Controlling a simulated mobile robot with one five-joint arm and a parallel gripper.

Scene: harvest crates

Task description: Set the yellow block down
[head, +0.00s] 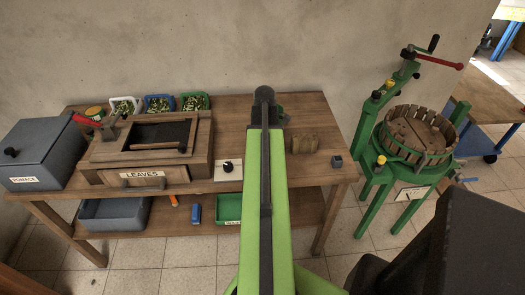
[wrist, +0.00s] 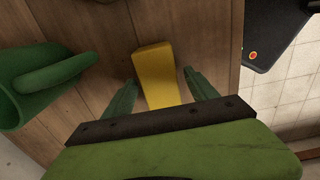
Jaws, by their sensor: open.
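The yellow block (wrist: 157,75) shows in the wrist view, on or just above the brown wooden surface (wrist: 212,45); I cannot tell if it is touching. My gripper (wrist: 160,79) is open. Its two green fingers stand on either side of the block, with a visible gap on the right and a narrower one on the left. The near end of the block is hidden behind the dark bar of my gripper. In the head view my arm covers the middle of the table, and neither the block nor my fingertips can be made out.
A green vessel with a handle (wrist: 28,88) lies left of the block in the wrist view. The head view shows the wooden table (head: 232,115), a grey lidded POMACE box (head: 42,155), a wooden LEAVES box (head: 150,150), a small dark cube (head: 337,161) and a green press (head: 375,150) at right.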

